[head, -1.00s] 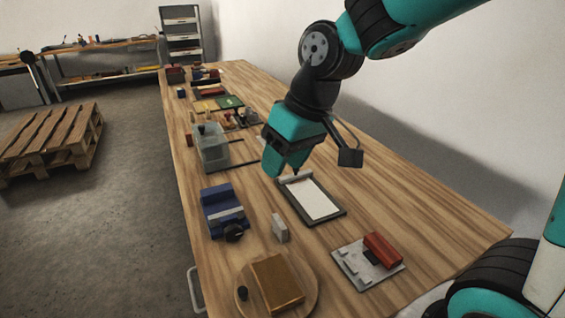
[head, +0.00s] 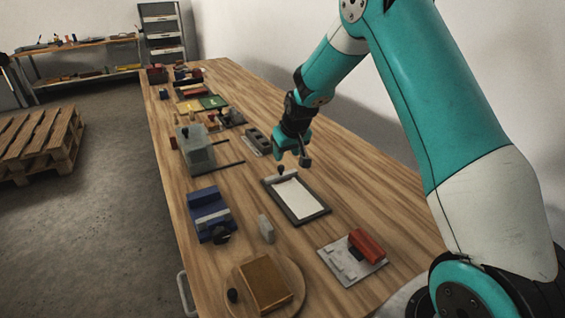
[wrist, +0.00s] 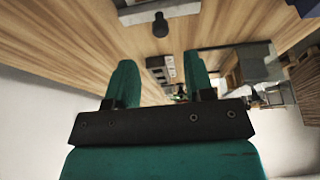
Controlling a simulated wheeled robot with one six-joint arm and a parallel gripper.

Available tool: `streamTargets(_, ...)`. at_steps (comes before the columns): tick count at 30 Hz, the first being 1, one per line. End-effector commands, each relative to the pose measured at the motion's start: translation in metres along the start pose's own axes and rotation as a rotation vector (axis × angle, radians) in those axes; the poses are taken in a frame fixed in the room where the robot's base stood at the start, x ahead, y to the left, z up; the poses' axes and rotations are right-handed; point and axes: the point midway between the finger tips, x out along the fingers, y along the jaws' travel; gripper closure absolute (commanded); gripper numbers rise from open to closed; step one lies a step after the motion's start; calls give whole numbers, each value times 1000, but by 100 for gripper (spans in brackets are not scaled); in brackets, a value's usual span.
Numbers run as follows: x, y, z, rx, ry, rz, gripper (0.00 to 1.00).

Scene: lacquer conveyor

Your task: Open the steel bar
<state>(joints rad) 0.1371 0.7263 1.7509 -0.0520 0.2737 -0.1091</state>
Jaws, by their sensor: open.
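The steel bar (head: 284,177) is a narrow grey bar across the far end of a dark-framed board with a white sheet (head: 298,198). A black knob (head: 281,170) stands on the bar. In the wrist view the bar (wrist: 165,12) and its knob (wrist: 160,25) show at the top middle. The bar appears to lie flat across the board. My gripper (head: 285,157) is above the table, near the bar's far side. In the wrist view its two teal fingers (wrist: 160,72) are apart with nothing between them, and the knob is clear of them.
A grey block with holes (head: 257,141) lies beyond the board. A clear box (head: 196,150) stands left, a blue device (head: 211,214) nearer, and a small grey block (head: 266,229) in front. A plate with a red block (head: 366,246) is at right.

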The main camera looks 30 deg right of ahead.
Motion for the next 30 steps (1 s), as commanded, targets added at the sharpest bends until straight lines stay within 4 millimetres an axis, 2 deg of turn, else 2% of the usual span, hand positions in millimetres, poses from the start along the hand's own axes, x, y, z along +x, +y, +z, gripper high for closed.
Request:
streamTargets(3,26,0,1,0,-4,-1,52)
streamTargets(9,55,0,0,0,-2,-1,52)
streamTargets(15,66,0,0,0,-1,-1,52)
streamTargets(22,67,0,0,0,-1,-1,52)
streamTargets(23,67,0,0,0,-1,-1,54)
streamTargets(29,67,0,0,0,-1,-1,100)
streamTargets(30,67,0,0,0,-1,-1,100)
